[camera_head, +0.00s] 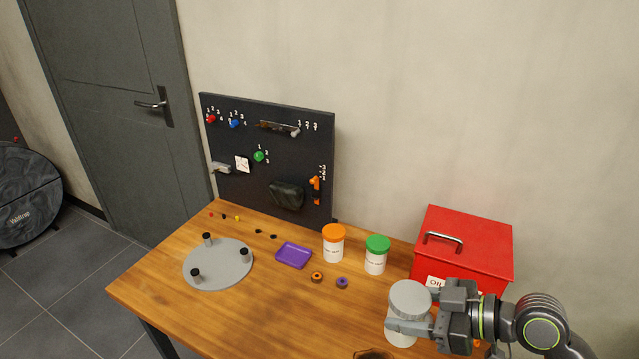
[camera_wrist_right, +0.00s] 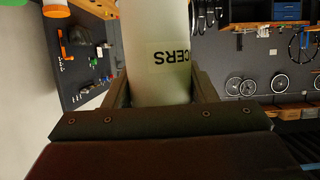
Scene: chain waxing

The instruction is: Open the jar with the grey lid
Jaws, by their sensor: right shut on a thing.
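The jar with the grey lid (camera_head: 409,298) stands at the front right of the wooden table in the head view, its lid on top. My right gripper (camera_head: 412,317) reaches in from the right and is shut on this jar, with a finger on its near side. In the right wrist view the white jar body (camera_wrist_right: 155,40) sits between the fingers, and part of its label shows, reading "CERS". The jar's far side is hidden. My left gripper is not in view.
A white jar with orange lid (camera_head: 333,243) and one with green lid (camera_head: 376,254) stand behind. A red box (camera_head: 468,240) is close behind my right gripper. A purple tray (camera_head: 293,255), small rings and a grey round plate (camera_head: 218,264) lie left. A dark pegboard (camera_head: 268,160) stands at the back.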

